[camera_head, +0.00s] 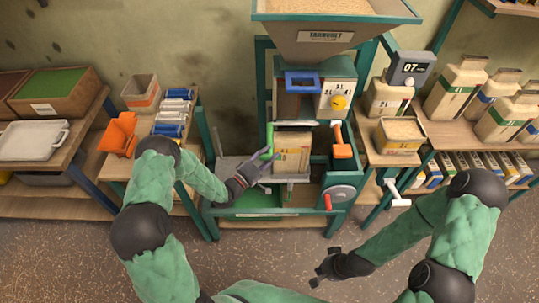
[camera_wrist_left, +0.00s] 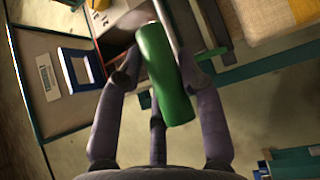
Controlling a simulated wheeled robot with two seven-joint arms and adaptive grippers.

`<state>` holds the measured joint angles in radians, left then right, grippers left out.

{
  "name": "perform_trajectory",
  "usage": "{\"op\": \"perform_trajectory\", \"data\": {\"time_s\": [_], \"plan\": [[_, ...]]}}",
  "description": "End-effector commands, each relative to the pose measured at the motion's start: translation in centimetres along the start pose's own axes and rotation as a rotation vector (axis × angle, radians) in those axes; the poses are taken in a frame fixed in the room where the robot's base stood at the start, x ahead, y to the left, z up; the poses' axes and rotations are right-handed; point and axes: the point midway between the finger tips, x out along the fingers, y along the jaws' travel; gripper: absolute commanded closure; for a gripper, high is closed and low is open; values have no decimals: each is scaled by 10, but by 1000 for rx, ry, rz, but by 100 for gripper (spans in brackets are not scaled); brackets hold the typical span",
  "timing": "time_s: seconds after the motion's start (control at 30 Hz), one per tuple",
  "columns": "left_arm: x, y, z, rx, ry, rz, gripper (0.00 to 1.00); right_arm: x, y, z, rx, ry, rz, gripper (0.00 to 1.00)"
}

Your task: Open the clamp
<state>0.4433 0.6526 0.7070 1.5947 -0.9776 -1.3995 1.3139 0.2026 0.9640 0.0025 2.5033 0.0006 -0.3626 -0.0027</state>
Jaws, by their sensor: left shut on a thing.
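A green handle (camera_head: 269,140) stands upright at the left of the filling machine, beside a tan sack (camera_head: 292,155). My left gripper (camera_head: 266,158) is shut on this handle. In the left wrist view the green handle (camera_wrist_left: 165,75) lies between the fingers, slightly tilted, and they touch its sides. A blue square frame (camera_head: 302,75) sits under the machine's hopper and also shows in the left wrist view (camera_wrist_left: 64,70). I cannot tell which part is the clamp itself. My right gripper (camera_head: 326,267) is open and empty, low over the floor and away from the machine.
The hopper (camera_head: 332,38) hangs above the sack. An orange handle (camera_head: 341,148) and a grey disc with a red grip (camera_head: 328,202) are on the machine's right side. Shelves with containers stand at both sides. The floor in front (camera_head: 250,255) is clear.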

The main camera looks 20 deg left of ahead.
Motion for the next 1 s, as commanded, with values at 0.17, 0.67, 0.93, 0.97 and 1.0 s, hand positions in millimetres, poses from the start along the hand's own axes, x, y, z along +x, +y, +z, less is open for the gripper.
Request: {"op": "perform_trajectory", "data": {"time_s": [0.17,0.67,0.93,0.97,1.0], "plan": [[0,17,2,-69,-5,-72,100,-25,-9,1,0,0,0,100],[9,64,-6,-316,-5,-317,100,-90,-32,3,0,0,0,100],[15,75,-11,-360,-8,-362,100,-102,-36,4,0,0,0,100],[16,77,-12,-359,-8,-361,100,-102,-36,4,0,0,0,100],[17,78,-12,-357,-8,-360,100,-103,-37,4,0,0,0,100]]}}
